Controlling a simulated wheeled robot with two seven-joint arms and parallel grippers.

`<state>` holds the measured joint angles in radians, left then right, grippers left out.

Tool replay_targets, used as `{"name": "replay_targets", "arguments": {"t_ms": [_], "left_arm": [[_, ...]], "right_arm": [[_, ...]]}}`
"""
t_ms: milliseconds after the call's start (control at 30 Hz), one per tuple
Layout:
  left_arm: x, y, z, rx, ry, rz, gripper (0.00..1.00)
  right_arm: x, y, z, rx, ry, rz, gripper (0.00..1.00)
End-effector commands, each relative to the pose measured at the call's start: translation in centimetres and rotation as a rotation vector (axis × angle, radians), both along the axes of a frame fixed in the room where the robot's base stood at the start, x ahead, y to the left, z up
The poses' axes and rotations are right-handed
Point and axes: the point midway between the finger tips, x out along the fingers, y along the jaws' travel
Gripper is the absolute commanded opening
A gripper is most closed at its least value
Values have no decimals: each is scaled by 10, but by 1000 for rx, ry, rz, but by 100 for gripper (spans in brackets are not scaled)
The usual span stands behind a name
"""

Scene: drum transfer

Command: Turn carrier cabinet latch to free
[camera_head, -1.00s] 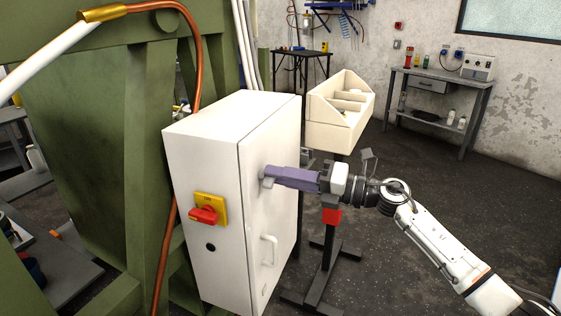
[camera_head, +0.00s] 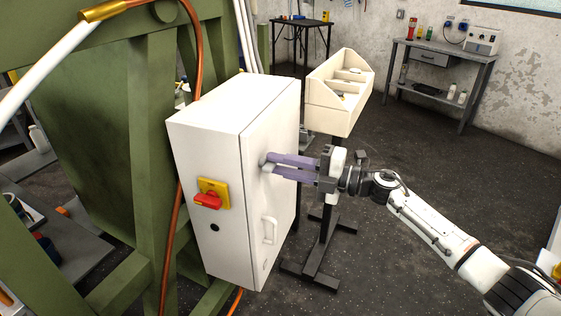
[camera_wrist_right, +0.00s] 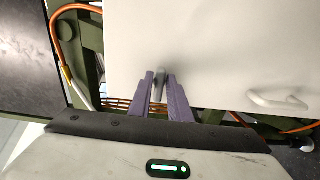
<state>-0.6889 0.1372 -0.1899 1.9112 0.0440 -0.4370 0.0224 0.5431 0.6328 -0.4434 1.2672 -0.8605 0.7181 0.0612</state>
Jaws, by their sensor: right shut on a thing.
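The carrier cabinet (camera_head: 240,190) is a white box on the green frame, with its door closed. The latch (camera_head: 266,162) is a small grey knob on the door, above the white door handle (camera_head: 269,231). My right gripper (camera_head: 270,168) reaches in from the right and is shut on the latch. In the right wrist view the purple fingers (camera_wrist_right: 159,85) stand on both sides of the grey latch (camera_wrist_right: 158,84), and the white door (camera_wrist_right: 220,50) fills the background. The fingertips hide part of the latch. My left gripper is in neither view.
A red and yellow rotary switch (camera_head: 209,196) sits on the cabinet's side face. A cream bin on a black stand (camera_head: 325,118) is close behind my right gripper. A grey workbench (camera_head: 445,75) stands by the far wall. The floor at right is open.

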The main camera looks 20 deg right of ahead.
Motion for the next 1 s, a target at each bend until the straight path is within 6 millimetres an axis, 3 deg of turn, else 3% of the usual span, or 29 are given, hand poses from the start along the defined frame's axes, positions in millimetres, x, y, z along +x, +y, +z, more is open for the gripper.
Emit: {"name": "replay_targets", "arguments": {"t_ms": [367,400,433,767,1000], "left_arm": [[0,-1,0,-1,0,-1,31],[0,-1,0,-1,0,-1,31],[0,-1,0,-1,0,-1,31],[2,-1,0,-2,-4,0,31],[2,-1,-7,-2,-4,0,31]], "right_arm": [[0,0,0,3,2,0,0],[0,0,0,3,3,0,24],[0,0,0,3,3,0,29],[-1,-1,0,2,2,0,30],[-24,-28,-4,-2,4,-1,30]]}}
